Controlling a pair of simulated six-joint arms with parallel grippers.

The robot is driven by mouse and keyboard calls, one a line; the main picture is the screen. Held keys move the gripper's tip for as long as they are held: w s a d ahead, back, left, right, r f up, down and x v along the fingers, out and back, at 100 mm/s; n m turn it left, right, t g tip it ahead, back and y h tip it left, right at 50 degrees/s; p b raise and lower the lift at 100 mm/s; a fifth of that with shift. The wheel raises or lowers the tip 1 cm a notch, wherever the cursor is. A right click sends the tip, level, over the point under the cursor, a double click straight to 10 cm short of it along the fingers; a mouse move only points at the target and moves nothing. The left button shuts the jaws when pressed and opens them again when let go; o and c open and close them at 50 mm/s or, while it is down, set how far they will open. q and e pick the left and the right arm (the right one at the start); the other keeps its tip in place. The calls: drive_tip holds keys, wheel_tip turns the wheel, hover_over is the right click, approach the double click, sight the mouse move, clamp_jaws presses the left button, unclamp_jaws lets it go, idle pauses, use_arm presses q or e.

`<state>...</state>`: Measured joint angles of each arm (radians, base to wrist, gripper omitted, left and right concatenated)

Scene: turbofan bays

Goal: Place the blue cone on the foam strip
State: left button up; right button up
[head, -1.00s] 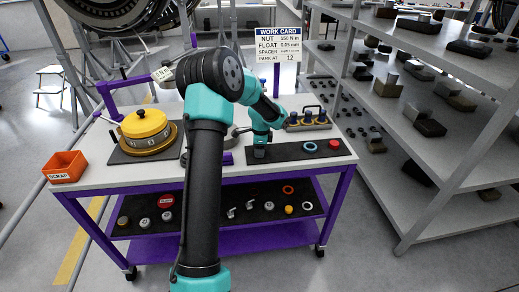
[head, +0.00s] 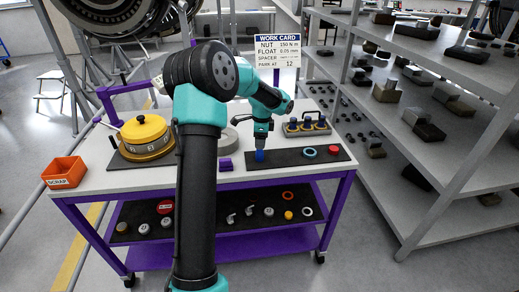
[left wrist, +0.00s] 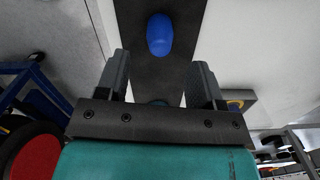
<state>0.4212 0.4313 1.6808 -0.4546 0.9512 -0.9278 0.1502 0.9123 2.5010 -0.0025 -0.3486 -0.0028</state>
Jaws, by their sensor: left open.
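The blue cone (head: 260,156) stands on the black foam strip (head: 285,161), towards its left end. In the left wrist view the cone (left wrist: 160,34) shows as a rounded blue shape on the dark strip (left wrist: 155,75). My left gripper (head: 261,143) is just above the cone in the head view. In the left wrist view its two fingers (left wrist: 160,72) are spread, with the cone beyond the tips and nothing clasped. My right gripper is not in view.
A purple block (head: 225,164) sits left of the strip. A grey tray with blue-topped parts (head: 306,128) stands behind. An orange scrap bin (head: 64,172) hangs at the left.

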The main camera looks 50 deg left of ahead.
use_arm(q)
drive_tip(key=shift+r, duration=2.2)
